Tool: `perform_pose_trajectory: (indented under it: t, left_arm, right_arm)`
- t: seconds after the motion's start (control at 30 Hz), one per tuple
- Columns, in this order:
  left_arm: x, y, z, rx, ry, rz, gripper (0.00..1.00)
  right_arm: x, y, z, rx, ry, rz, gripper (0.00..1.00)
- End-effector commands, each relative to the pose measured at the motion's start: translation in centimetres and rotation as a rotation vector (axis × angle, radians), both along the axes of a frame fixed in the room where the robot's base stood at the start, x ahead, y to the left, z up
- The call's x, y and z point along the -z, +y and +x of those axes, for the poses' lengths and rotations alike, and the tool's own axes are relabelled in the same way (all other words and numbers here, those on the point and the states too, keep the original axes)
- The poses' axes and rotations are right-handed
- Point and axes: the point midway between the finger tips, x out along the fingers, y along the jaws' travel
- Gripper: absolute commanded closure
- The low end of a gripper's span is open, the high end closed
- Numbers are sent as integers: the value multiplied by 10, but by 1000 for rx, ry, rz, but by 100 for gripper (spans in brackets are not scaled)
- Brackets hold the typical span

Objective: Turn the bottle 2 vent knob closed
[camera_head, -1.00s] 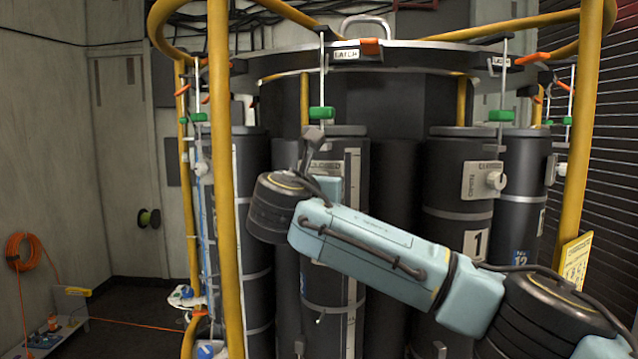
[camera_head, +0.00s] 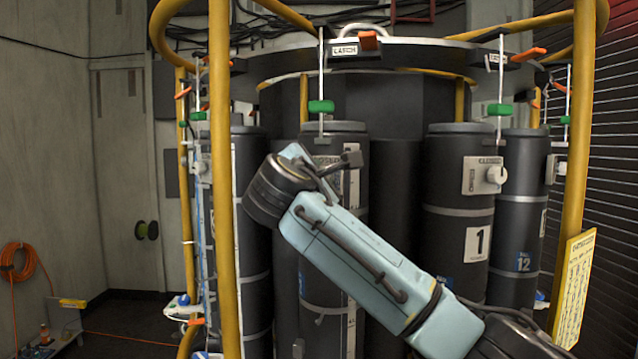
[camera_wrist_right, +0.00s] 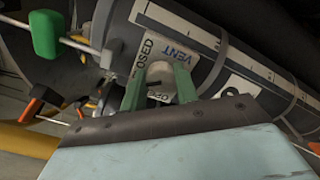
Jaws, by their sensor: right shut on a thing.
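In the right wrist view, the pale round vent knob (camera_wrist_right: 160,73) sits on a plate (camera_wrist_right: 172,47) lettered VENT and, partly covered, CLOSED. The green fingers of my right gripper (camera_wrist_right: 159,84) are shut on the knob, one on each side. The dark bottle (camera_wrist_right: 212,42) carries this plate. In the head view that bottle (camera_head: 336,292) stands in the middle, its number hidden, and the top of its plate (camera_head: 327,160) shows above my right arm. The arm covers the knob and my fingertips there. My left gripper is out of view.
Bottle 1 (camera_head: 455,225), with its own white knob (camera_head: 495,175), stands to the right. Yellow posts (camera_head: 222,200) frame the rack left and right. A green-handled latch rod (camera_head: 320,106) hangs over the middle bottle; its green handle (camera_wrist_right: 46,34) is close by in the wrist view.

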Motion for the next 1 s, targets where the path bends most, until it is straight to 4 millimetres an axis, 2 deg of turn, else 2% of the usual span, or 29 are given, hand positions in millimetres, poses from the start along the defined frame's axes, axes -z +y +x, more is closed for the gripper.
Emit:
perform_pose_trajectory:
  t: [0.5,1.0]
  left_arm:
    - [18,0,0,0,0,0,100]
    - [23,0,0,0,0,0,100]
  right_arm:
    - [3,-1,0,1,-116,438,93]
    - [3,-1,0,2,-169,632,93]
